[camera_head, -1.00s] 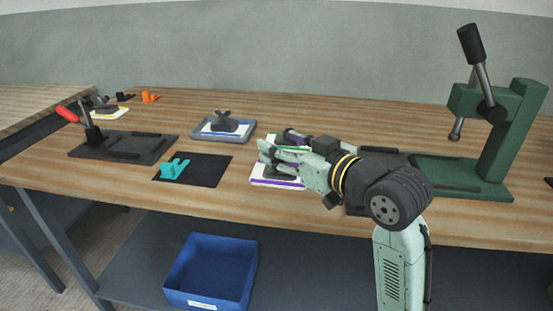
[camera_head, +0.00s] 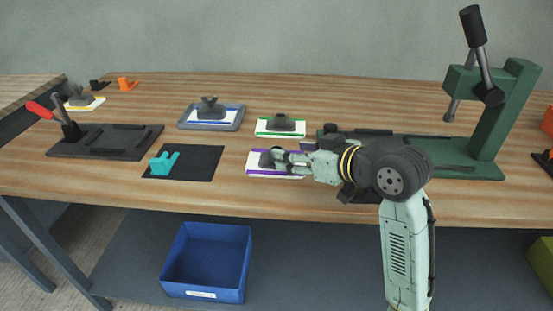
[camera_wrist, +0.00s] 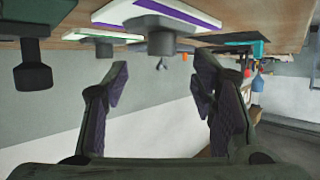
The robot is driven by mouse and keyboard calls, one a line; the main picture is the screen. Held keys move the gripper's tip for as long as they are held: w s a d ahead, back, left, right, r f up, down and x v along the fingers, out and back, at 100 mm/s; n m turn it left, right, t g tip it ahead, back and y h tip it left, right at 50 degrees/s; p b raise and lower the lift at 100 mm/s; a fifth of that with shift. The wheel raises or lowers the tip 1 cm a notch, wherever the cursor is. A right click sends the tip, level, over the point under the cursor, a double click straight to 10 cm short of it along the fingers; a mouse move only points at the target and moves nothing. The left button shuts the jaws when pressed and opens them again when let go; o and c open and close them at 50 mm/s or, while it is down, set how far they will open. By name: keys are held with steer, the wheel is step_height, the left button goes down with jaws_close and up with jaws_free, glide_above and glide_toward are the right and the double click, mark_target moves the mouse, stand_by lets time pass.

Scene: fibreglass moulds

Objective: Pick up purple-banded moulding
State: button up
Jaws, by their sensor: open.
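The purple-banded moulding (camera_head: 256,164) is a white plate with a purple edge band and a dark grey knob, lying on the wooden bench in the head view. In the wrist view, which looks upside down, the moulding (camera_wrist: 180,12) is at the top centre with its dark knob pointing down. My gripper (camera_head: 279,158) is low at the right side of the knob and covers part of the plate. In the wrist view my gripper (camera_wrist: 162,78) has its two fingers wide apart with nothing between them. The knob lies beyond the fingertips, roughly in line with the gap.
A green-banded moulding (camera_head: 281,126) sits just behind. A blue-banded one (camera_head: 211,113) lies on a grey tray. A teal part (camera_head: 164,164) rests on a black mat (camera_head: 203,166). A green press (camera_head: 490,120) stands right; a red-handled clamp (camera_head: 66,123) stands left.

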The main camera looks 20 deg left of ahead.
steer(key=p+x, duration=0.1)
steer(key=x, duration=0.3)
steer(key=shift+w+a+f, duration=0.1)
steer(key=shift+a, duration=0.25)
jaws_close()
stand_by(0.4)
